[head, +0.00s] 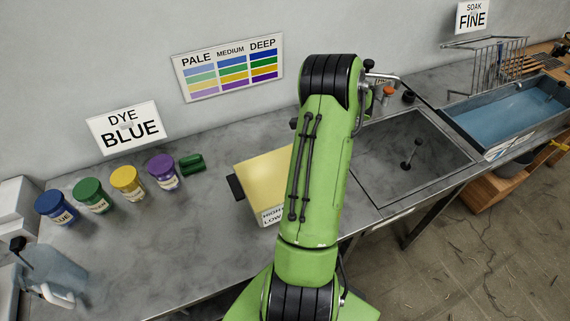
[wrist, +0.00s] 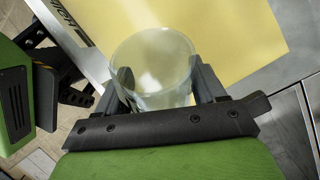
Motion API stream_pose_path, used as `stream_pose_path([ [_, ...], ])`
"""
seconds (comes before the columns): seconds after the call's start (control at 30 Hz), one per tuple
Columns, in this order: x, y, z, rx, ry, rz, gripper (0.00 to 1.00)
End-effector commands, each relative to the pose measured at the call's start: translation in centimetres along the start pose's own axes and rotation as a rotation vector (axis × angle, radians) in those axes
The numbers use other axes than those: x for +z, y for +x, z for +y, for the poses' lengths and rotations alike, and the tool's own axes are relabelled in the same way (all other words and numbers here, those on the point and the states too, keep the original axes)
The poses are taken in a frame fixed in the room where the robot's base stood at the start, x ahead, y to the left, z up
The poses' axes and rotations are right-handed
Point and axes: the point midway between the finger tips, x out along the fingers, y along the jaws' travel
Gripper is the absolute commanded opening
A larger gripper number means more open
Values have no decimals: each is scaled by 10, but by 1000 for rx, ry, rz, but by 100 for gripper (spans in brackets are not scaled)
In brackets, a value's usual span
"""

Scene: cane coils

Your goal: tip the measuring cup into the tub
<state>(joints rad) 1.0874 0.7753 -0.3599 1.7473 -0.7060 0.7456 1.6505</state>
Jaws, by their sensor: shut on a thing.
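The tub (head: 271,214) is a pale box with HIGH and LOW marks on its front wall and a dark handle on its left. It holds yellow liquid and stands on the counter, partly hidden behind my arm. In the wrist view the tub wall (wrist: 84,56) is at upper left and the yellow surface fills the top. My gripper (wrist: 163,82) is shut on a clear measuring cup (wrist: 153,58), which overlaps the tub's near edge in that view. Its contents and exact tilt are hard to tell. My arm hides gripper and cup in the head view.
Blue (head: 57,207), green (head: 91,195), yellow (head: 128,183) and purple (head: 163,171) dye pots line the counter's left. A clear jug (head: 50,272) stands at front left. A sink (head: 405,165) and a water-filled blue trough (head: 510,115) are to the right.

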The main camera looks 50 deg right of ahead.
Motion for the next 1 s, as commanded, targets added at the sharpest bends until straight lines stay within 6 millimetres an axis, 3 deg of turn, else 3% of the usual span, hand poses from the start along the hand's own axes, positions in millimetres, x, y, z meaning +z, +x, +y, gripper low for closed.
stream_pose_path([
  [0.23, -8, 6, 0, -12, -20, -233, 33],
  [0.83, -23, -60, 8, -43, -81, -696, 33],
  [1.0, -31, -50, 7, -45, -95, -798, 33],
])
